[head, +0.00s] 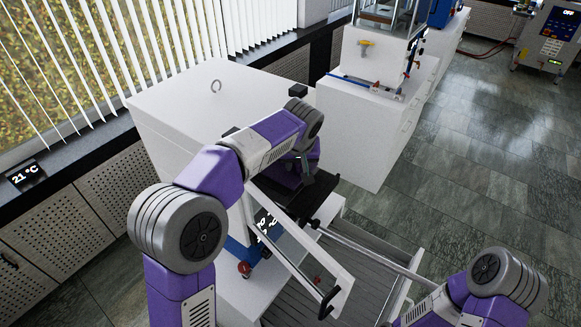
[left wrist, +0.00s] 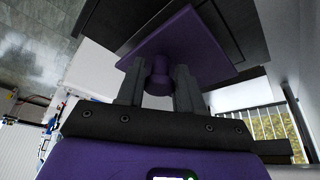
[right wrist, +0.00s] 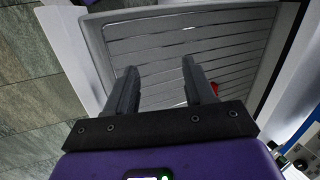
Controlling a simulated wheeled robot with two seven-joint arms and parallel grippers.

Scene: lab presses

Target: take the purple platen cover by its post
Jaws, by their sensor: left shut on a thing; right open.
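The purple platen cover (left wrist: 190,42) shows in the left wrist view as a flat plate with a short round post (left wrist: 159,78). My left gripper (left wrist: 159,90) has a finger on each side of the post and is shut on it. The plate lies against a dark block (left wrist: 235,22) behind it. In the head view my left gripper (head: 305,172) is at the press, and my arm and hand hide much of the cover there. My right gripper (right wrist: 158,82) is open and empty, with a grey grooved tray (right wrist: 170,45) beyond its fingers.
A large white cabinet (head: 190,105) stands beside the press on the left. An open white-framed guard (head: 300,275) stands in front, near my left arm. Another white bench (head: 370,135) stands behind. The tiled floor (head: 470,170) on the right is clear.

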